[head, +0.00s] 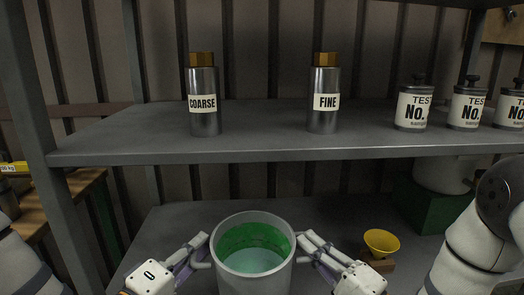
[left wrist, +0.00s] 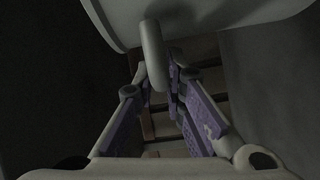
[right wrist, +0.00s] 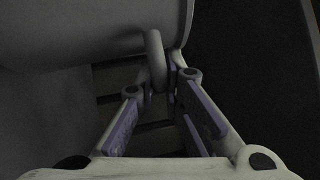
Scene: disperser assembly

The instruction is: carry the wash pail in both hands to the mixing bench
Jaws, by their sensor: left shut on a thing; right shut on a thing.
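The wash pail (head: 255,284) is a light grey open bucket at the bottom middle of the head view. It is green inside, with pale liquid low in it, and looks upright. My left gripper (head: 205,247) is shut on the pail's left side handle (left wrist: 152,55). My right gripper (head: 302,245) is shut on the opposite handle (right wrist: 156,60). The pail's wall fills the top of both wrist views. Its underside is hidden in the head view. I cannot tell which surface is the mixing bench.
A grey shelf rack stands ahead. Its upper shelf (head: 270,146) holds COARSE (head: 204,105) and FINE (head: 323,105) cylinders and several TEST canisters (head: 414,108). A yellow funnel (head: 381,241) stands right of the pail on the lower shelf (head: 185,222). A wooden-topped table (head: 82,187) is at left.

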